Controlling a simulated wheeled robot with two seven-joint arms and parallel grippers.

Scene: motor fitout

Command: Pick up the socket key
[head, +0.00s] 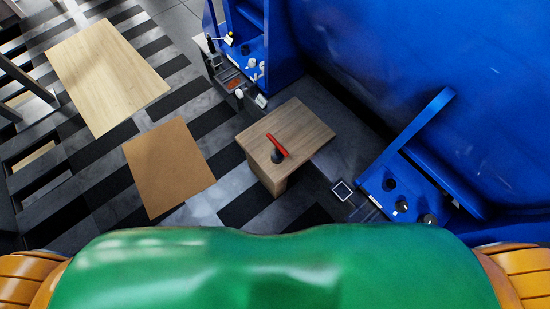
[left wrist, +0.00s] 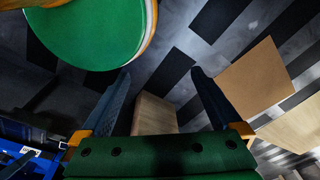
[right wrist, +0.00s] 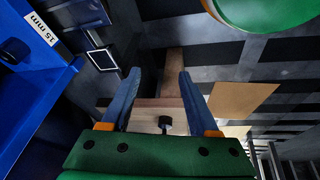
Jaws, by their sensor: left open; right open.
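The socket key has a red bar handle (head: 278,145) and a dark round socket end, and stands on a wooden-topped stand (head: 308,132) in the head view. In the right wrist view a dark knob-like part, probably the key (right wrist: 165,123), shows at the wooden stand (right wrist: 176,62), between the fingers in the picture but apart from them. My right gripper (right wrist: 159,78) is open and empty. My left gripper (left wrist: 160,78) is open and empty, with a wooden block-like surface (left wrist: 154,115) visible beyond its fingers. Neither gripper shows in the head view.
A blue panel with black knobs (head: 403,206) stands right of the stand. A blue cabinet with small parts (head: 250,48) stands behind it. Two flat boards, one brown (head: 168,167) and one pale (head: 107,77), lie to the left over the striped floor. A blue bin labelled "15 mm" (right wrist: 40,28) shows in the right wrist view.

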